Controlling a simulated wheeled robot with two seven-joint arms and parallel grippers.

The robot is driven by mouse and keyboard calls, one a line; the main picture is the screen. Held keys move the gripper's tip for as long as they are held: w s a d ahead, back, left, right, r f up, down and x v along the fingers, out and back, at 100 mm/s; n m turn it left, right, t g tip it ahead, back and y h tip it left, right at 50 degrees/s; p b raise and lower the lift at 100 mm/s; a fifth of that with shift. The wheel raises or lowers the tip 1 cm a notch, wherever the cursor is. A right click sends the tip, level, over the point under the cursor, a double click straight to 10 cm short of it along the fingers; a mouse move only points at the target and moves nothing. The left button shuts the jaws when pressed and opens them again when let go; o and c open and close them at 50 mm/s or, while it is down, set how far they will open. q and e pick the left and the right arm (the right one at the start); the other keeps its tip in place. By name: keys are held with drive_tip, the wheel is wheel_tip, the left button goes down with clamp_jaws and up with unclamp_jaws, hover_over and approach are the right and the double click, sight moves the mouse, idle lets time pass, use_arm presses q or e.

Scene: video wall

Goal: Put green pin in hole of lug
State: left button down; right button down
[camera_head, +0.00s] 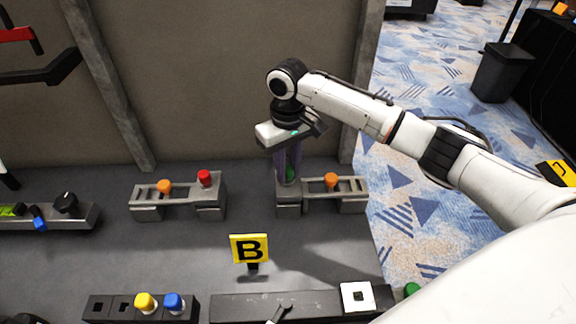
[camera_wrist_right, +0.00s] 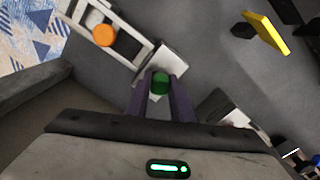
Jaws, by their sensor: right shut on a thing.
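My right gripper (camera_head: 287,180) points down over the left block of the right grey lug fixture (camera_head: 289,204). It is shut on the green pin (camera_head: 291,174), which sits between the purple fingers. In the right wrist view, the green pin (camera_wrist_right: 160,83) shows between the fingertips (camera_wrist_right: 160,94), beside or over the end block of the fixture (camera_wrist_right: 163,59). The fingers and pin head hide the hole, so I cannot tell whether the pin is in it. My left gripper is not in view.
An orange pin (camera_head: 331,180) stands on the same fixture. Another fixture (camera_head: 149,207) to the left carries an orange and a red pin (camera_head: 204,178). A yellow B sign (camera_head: 249,249) stands in front. Holders with yellow and blue caps (camera_head: 145,302) line the near edge.

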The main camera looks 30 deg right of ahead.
drive_tip(key=shift+f, duration=0.1)
drive_tip(key=c, duration=1.5)
unclamp_jaws()
drive_tip(key=shift+o, duration=0.6)
drive_tip(key=o, duration=0.4)
drive_tip(key=shift+r, duration=3.55)
